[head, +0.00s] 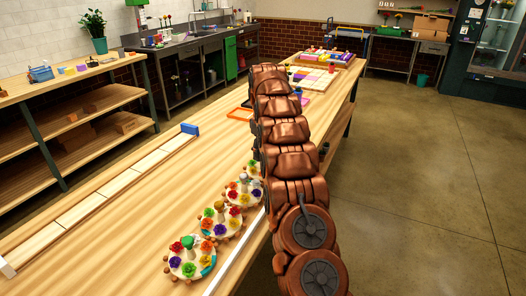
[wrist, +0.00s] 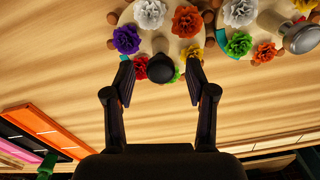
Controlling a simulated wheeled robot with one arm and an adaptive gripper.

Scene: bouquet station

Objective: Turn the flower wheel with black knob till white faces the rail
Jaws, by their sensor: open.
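The flower wheel with the black knob (wrist: 160,68) is at the top of the wrist view, a pale disc (wrist: 160,44) ringed by flowers. Its white flower (wrist: 150,13) is at the upper left of the disc, away from my gripper. Purple (wrist: 126,39), orange (wrist: 187,21), yellow, green and red flowers also show, the red one partly behind the knob. My gripper (wrist: 160,84) is open, with one finger on each side of the knob; contact cannot be told. In the head view this wheel (head: 254,169) seems mostly hidden behind my arm. A white rail (head: 234,254) runs beside the wheels.
A neighbouring wheel with a silver knob (wrist: 301,38) is close by on the right in the wrist view. Other wheels, one with a green knob (head: 187,241), stand nearer in the head view. A long white-panelled track (head: 100,190) lies at the left; the wood between is clear.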

